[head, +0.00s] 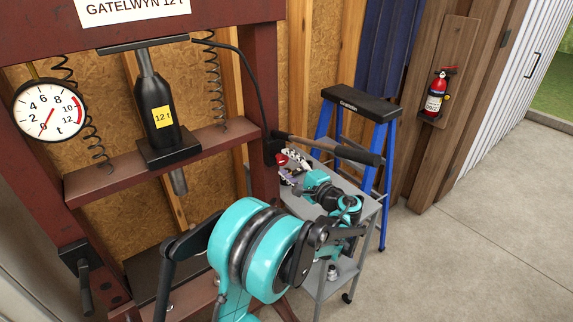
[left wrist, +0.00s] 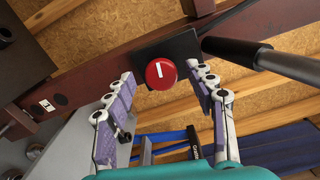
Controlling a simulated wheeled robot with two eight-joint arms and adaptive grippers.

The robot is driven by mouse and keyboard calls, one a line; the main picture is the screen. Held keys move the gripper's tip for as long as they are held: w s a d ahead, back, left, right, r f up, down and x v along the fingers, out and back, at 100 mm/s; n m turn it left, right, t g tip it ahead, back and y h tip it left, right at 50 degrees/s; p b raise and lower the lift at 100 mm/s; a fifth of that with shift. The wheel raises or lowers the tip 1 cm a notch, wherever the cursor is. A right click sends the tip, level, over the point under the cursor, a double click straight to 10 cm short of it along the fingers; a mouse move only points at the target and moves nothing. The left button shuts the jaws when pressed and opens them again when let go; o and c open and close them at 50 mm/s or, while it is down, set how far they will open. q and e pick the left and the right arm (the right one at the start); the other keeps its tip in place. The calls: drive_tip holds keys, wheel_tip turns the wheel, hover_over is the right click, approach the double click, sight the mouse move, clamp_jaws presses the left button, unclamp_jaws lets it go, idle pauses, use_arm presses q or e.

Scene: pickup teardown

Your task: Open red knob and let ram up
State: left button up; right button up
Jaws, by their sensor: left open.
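The red knob (left wrist: 160,74) has a white mark on its face and sits on a black block (left wrist: 185,50) on the press's right upright. In the head view the red knob (head: 281,160) is small and partly covered by my gripper. My left gripper (head: 289,168) is open beside it; in the left wrist view its two purple-padded fingers (left wrist: 163,80) stand on either side of the knob, with gaps on both sides. The ram (head: 179,182), a grey rod, sticks down below the crossbeam under the black 12 t cylinder (head: 157,108). My right gripper is not seen.
A black pump handle (head: 355,152) sticks out right, close above my gripper. A grey cart (head: 372,205) and a blue stepladder (head: 388,160) stand behind my arm. The round gauge (head: 50,109) hangs left. A fire extinguisher (head: 436,95) is on the wall. The right floor is clear.

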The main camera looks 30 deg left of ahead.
use_arm(q)
drive_tip(key=v, duration=1.1)
drive_tip(key=shift+s+d, duration=0.1)
drive_tip(key=s+a+f+n+g+h, duration=0.1)
drive_tip(key=s+f+h, duration=0.25)
drive_tip(key=s, duration=0.25)
drive_tip(key=s+a+f+n+h, duration=0.1)
drive_tip(key=s+f+h, duration=0.2)
drive_tip(key=s+h, duration=0.2)
drive_tip(key=s+d+f+n+t+h, duration=0.1)
drive_tip(key=s+d+f+n+h, duration=0.3)
drive_tip(key=s+d+h, duration=0.4)
drive_tip(key=s+d+b, duration=0.1)
drive_tip(key=s+d, duration=0.2)
drive_tip(key=s, duration=0.1)
drive_tip(key=shift+d+f, duration=0.15)
drive_tip(key=shift+f, duration=0.2)
